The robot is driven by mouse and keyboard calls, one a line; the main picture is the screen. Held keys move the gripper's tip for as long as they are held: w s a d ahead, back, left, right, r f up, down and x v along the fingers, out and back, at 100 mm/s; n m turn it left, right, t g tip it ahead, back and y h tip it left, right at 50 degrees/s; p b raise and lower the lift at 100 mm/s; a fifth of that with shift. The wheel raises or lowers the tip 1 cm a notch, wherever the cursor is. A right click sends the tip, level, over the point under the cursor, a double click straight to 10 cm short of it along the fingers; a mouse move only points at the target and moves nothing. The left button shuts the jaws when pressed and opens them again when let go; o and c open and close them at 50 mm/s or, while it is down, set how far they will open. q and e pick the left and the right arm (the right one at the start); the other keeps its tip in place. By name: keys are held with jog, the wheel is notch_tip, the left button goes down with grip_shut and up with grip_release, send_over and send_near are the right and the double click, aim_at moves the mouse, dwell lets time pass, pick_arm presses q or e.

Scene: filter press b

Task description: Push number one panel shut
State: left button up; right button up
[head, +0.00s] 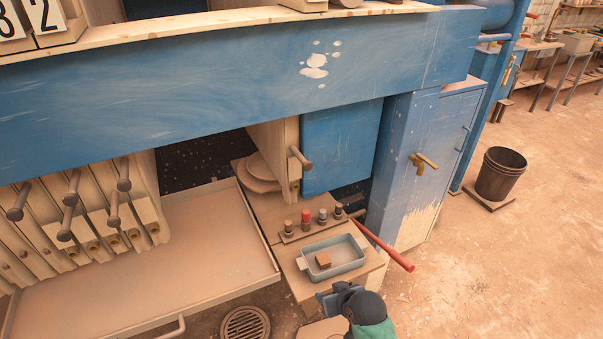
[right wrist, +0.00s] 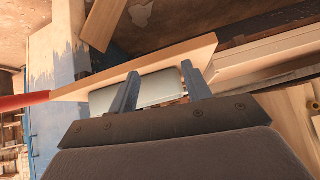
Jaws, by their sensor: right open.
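Several pale upright panels (head: 85,205) with dark peg handles stand packed at the left in the head view. One separate pale panel (head: 272,150) with a single handle (head: 301,158) stands at the right against a blue block (head: 340,148). No number one shows; number cards (head: 45,14) at the top left are cut off, one reading 2. My right gripper (head: 328,297) is low, in front of the small bench, well apart from the panels. In the right wrist view its fingers (right wrist: 160,70) are open, with a pale grey surface behind them. My left gripper is out of view.
A grey tray (head: 344,249) with a small brown block (head: 323,260) sits on the bench (head: 291,280) by a rack of knobs (head: 306,227). A red lever (head: 385,245) sticks out at the right. A wide drip pan (head: 160,300) lies below the panels. A blue beam (head: 220,80) crosses above.

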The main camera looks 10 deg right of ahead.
jog(key=w+a+r+t+y, duration=0.1)
jog(key=w+r+t, duration=0.4)
jog(key=w+r, duration=0.75)
jog(key=m+t+y, duration=0.1)
jog(key=t, duration=0.3)
send_near(302, 156)
jog(key=shift+w+a+f, duration=0.15)
jog(key=shift+w+f, duration=0.1)
jog(key=shift+w, duration=0.3)
jog(key=shift+w+a+f, duration=0.2)
jog(key=shift+w, duration=0.35)
jog(key=shift+w+p, duration=0.3)
jog(key=shift+p, duration=0.1)
jog(key=p+x, duration=0.2)
jog(key=x, duration=0.3)
jog(key=shift+a+r, duration=0.1)
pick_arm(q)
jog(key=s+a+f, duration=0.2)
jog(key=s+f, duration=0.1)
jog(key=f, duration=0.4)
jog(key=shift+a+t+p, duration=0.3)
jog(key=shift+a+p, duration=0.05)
pick_arm(e)
jog(key=shift+x, duration=1)
jog(key=shift+c, duration=0.2)
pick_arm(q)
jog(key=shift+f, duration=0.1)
pick_arm(e)
grip_shut()
